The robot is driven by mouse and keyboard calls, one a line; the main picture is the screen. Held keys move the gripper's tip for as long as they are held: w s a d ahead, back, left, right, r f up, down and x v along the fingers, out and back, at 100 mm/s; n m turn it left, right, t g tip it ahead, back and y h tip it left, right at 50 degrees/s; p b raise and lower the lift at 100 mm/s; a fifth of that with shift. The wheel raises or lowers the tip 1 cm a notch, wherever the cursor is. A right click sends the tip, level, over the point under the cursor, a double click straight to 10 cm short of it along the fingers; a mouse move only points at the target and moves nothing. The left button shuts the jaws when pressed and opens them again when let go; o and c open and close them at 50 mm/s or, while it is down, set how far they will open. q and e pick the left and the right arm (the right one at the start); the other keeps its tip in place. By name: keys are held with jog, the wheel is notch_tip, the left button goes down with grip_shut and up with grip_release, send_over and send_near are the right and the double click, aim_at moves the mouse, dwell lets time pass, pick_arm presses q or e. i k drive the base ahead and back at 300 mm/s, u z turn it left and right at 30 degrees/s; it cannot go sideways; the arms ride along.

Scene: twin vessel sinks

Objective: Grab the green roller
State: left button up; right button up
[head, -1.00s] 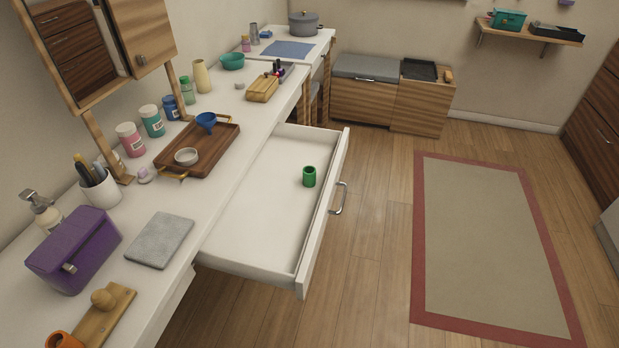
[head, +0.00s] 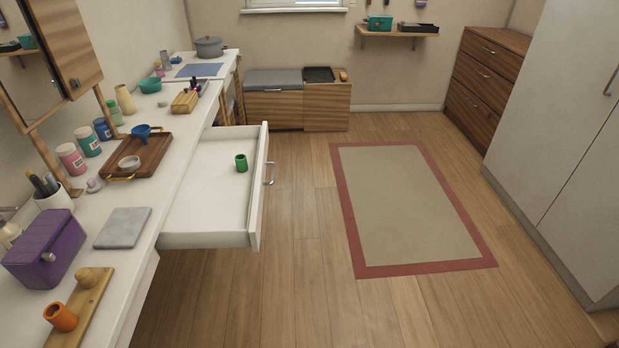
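The green roller (head: 241,163) is a short, hollow-looking cylinder. It stands upright inside the open white drawer (head: 205,205), towards the drawer's front panel and its far side. The drawer sticks out to the right from under the white counter and has a metal handle (head: 269,173). Nothing covers the roller. Neither of my grippers shows in the head view.
The white counter holds a purple box (head: 44,248), a grey mat (head: 123,228), a wooden tray (head: 149,158) and an orange cylinder (head: 60,317) on a board. Open wooden floor lies right of the drawer, with a red-bordered rug (head: 405,205). A white cabinet (head: 560,130) stands at right.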

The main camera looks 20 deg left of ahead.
aim_at(242, 163)
jog(key=u, duration=1.1)
jog(key=k, duration=0.15)
jog(key=z, duration=1.55)
jog(key=i, duration=1.95)
jog(key=u, duration=1.8)
jog(key=i, duration=0.65)
jog(key=u, duration=0.65)
